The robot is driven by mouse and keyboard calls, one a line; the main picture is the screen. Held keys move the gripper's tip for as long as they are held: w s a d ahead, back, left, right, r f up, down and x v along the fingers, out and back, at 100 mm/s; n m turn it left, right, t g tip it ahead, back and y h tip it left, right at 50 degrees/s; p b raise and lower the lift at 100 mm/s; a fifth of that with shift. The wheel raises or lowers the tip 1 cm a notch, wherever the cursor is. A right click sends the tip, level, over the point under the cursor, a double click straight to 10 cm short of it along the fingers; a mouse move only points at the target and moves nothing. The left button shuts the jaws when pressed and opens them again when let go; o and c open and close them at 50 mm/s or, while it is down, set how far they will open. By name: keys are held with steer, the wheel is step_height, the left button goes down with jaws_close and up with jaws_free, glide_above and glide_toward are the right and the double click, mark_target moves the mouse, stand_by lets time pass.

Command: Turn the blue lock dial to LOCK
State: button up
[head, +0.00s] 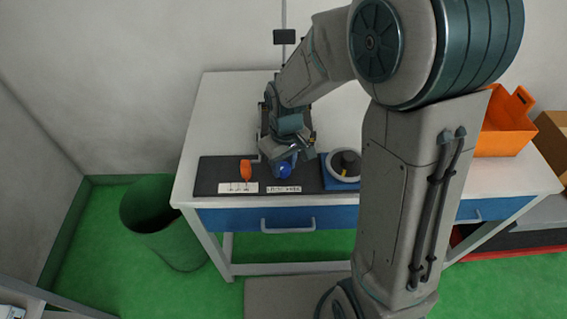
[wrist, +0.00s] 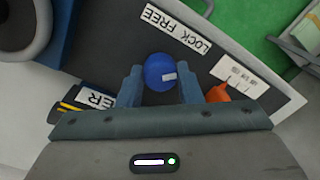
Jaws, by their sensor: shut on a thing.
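The blue lock dial (head: 284,171) stands on the dark panel (head: 215,178) on the table. In the wrist view the dial (wrist: 158,70) is a round blue knob with a small light mark on its right side. My gripper (head: 286,160) is over the dial from above, and in the wrist view its two blue fingers (wrist: 160,88) are shut on the dial's sides. A white label reading LOCK FREE (wrist: 177,27) lies beside the dial; it also shows in the head view (head: 284,189). The mark does not point clearly at either word.
An orange handle (head: 246,170) with a white label stands left of the dial. A blue block with a grey ring and black knob (head: 345,165) is to the right. An orange bin (head: 505,135) sits at the table's right; a green bin (head: 165,220) stands on the floor at left.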

mark_target(286, 166)
stand_by(0.3)
steer(key=o, duration=1)
steer(key=shift+r, duration=0.15)
steer(key=r, duration=0.6)
steer(key=r+p, duration=0.1)
steer(key=r, duration=0.6)
steer(key=shift+w+d+r, duration=0.15)
steer(key=shift+d+r, duration=0.05)
steer(key=shift+r, duration=0.1)
steer(key=shift+d, duration=0.1)
steer(key=s+d+m+t, duration=0.1)
steer(key=s+d+m, duration=0.1)
steer(key=s+d, duration=0.1)
steer(key=s+d+r+m+t+p, duration=0.1)
steer(key=s+d+m, duration=0.1)
steer(key=s+d, duration=0.2)
steer(key=s+d+r+m+t, duration=0.1)
steer(key=s+d+m, duration=0.1)
steer(key=s+d, duration=0.2)
steer(key=shift+s+d+m+p, duration=0.1)
steer(key=shift+s+m+p, duration=0.3)
steer(key=shift+s, duration=0.3)
